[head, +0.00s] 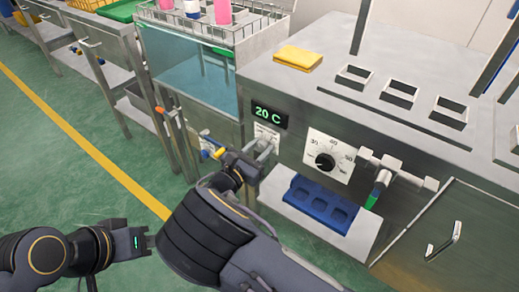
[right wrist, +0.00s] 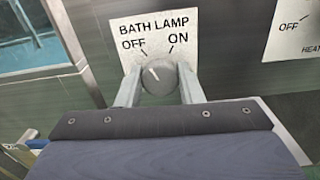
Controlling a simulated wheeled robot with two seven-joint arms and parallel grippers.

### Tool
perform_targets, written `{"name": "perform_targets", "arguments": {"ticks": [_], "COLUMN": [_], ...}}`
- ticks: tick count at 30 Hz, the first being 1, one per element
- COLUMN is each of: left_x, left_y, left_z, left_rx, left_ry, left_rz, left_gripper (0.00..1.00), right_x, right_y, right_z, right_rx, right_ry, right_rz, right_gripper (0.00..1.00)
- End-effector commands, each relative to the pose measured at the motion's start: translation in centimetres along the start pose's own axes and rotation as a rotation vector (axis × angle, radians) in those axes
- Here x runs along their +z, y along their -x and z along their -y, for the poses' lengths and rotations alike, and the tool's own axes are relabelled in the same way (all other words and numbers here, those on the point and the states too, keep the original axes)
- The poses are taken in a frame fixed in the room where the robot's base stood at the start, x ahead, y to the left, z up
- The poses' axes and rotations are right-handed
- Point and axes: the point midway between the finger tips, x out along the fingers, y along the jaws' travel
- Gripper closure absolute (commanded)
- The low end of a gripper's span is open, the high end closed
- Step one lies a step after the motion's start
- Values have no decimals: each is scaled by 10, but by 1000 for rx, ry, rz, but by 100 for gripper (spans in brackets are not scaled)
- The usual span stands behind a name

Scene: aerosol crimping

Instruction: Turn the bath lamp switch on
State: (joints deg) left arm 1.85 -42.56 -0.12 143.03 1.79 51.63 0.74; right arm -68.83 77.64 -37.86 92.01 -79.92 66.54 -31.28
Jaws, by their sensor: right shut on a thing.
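The bath lamp switch is a round grey knob (right wrist: 159,78) on a white plate marked BATH LAMP, OFF and ON. Its white pointer line leans up and left, toward OFF. In the head view its plate (head: 266,133) shows on the steel front below the green 20 C display, with the knob largely hidden by my gripper. My right gripper (right wrist: 159,88) has one finger on each side of the knob and is shut on it; it also shows in the head view (head: 260,153). My left gripper (head: 142,240) hangs low at the left, away from the panel; its finger gap is unclear.
To the right are a temperature dial (head: 325,160), a valve with a green-tipped handle (head: 380,185) and a blue tray (head: 321,205) on a shelf. The water bath (head: 190,70) stands left of the panel.

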Motion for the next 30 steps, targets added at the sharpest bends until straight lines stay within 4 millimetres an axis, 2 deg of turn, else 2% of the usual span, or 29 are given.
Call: {"name": "perform_targets", "arguments": {"ticks": [21, 30], "left_x": [19, 26], "left_y": [-38, -52], "left_z": [17, 24], "left_rx": [0, 0], "left_ry": [0, 0], "left_rz": [0, 0], "left_gripper": [64, 64], "right_x": [-4, -4], "right_y": [0, 0], "right_z": [2, 2], "right_rx": [0, 1], "right_ry": [-639, -838], "right_rz": [0, -1], "right_gripper": [89, 89]}}
